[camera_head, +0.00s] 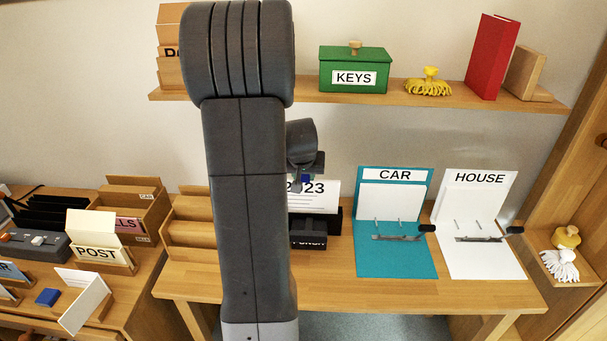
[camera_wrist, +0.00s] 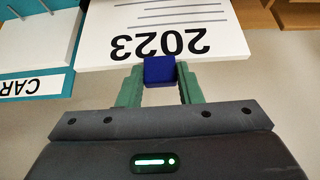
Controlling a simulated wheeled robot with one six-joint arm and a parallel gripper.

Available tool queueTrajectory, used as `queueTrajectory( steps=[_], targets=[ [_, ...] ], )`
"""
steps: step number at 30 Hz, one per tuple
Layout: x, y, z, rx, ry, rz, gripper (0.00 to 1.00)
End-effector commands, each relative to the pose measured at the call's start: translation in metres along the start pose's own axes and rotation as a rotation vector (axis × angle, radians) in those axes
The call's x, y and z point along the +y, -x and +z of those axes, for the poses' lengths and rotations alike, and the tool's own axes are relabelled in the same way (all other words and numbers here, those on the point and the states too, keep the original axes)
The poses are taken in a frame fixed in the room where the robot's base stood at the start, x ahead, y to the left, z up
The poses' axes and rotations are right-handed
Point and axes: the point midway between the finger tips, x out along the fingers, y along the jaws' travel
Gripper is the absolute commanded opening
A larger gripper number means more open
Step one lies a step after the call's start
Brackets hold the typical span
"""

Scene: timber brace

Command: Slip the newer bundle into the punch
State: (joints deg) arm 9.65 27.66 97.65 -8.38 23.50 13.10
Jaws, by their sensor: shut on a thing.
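The white 2023 bundle (camera_head: 322,196) is upright at the black punch (camera_head: 310,242), partly hidden by my arm. Its lower edge meets the punch's dark top; I cannot tell whether it is in the slot or just above or behind it. In the wrist view the bundle (camera_wrist: 195,22) shows its number upside down. My gripper (camera_wrist: 159,75) is shut on the blue tab (camera_wrist: 159,69) at the bundle's top edge. In the head view my gripper (camera_head: 305,177) is small and partly hidden behind my arm.
A teal CAR binder (camera_head: 398,265) and white HOUSE binder (camera_head: 490,262) lie open right of the punch, rings up. A wooden rack (camera_head: 190,228) is left. A shelf (camera_head: 390,98) with a green KEYS box (camera_head: 353,72) hangs above. Another white bundle (camera_head: 86,302) stands on the left desk.

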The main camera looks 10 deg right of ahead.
Motion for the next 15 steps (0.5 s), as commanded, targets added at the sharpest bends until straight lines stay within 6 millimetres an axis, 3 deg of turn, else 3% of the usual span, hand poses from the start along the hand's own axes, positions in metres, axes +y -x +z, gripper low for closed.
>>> queueTrajectory(
  steps=[15],
  targets=[
    [0.000, -0.019, 0.012, 0.001, 0.000, 0.000, 0.00]
  ],
)
